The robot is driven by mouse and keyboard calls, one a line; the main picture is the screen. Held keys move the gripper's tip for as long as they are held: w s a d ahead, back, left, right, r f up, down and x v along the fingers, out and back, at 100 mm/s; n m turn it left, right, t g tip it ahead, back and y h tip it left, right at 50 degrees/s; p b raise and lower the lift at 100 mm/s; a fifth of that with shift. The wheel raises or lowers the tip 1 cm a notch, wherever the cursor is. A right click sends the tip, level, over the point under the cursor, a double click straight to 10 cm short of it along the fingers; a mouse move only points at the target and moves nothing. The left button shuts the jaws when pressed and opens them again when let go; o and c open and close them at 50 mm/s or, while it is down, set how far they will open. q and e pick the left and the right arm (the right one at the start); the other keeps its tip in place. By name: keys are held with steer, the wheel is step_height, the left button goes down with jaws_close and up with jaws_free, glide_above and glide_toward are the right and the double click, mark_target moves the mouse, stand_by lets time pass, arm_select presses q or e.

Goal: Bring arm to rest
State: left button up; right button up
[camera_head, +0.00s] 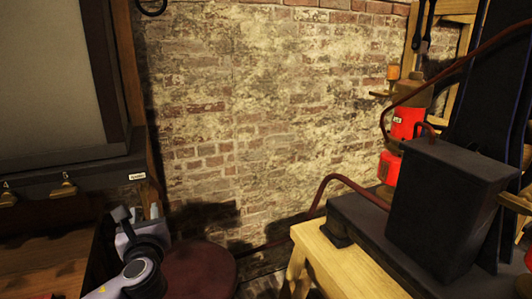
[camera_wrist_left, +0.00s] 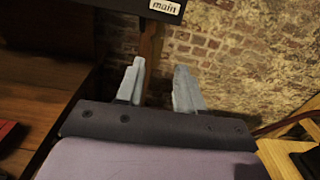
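My left gripper (camera_head: 146,222) is at the lower left of the head view, with part of my grey arm below it. In the left wrist view the same gripper (camera_wrist_left: 160,68) shows two pale fingers standing apart with nothing between them, so it is open and empty. The fingers point toward the brick wall (camera_wrist_left: 240,50). My right gripper is in neither view.
A wooden bench (camera_head: 45,272) and dark-framed panel (camera_head: 50,90) stand left. A dark red round top (camera_head: 198,272) sits low beside my arm. A wooden stand (camera_head: 345,272), black box (camera_head: 445,205) and red jar (camera_head: 405,124) are right. Open space lies before the wall.

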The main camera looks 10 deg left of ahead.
arm_select(q)
steer(key=s+d+f+n+g+h, duration=0.1)
steer(key=s+d+f+n+h, duration=0.25)
steer(key=f, duration=0.35)
steer(key=s+d+f+n+g+h, duration=0.1)
steer(key=s+d+f+n+h, duration=0.2)
steer(key=f, duration=0.4)
steer(key=s+d+f+n+g+h, duration=0.2)
steer(key=s+d+f+n, duration=0.2)
steer(key=f, duration=0.3)
steer(key=s+d+f+n+h, duration=0.1)
steer(key=s+f+n, duration=0.3)
steer(key=s+n, duration=0.3)
steer(key=s+d+f+n+h, duration=0.2)
steer(key=s+f+n, duration=0.2)
steer(key=s+n, duration=0.4)
steer(key=shift+s+d+n+g, duration=0.2)
steer(key=shift+n+g, duration=0.1)
steer(key=shift+n, duration=0.55)
steer(key=shift+s+f, duration=0.1)
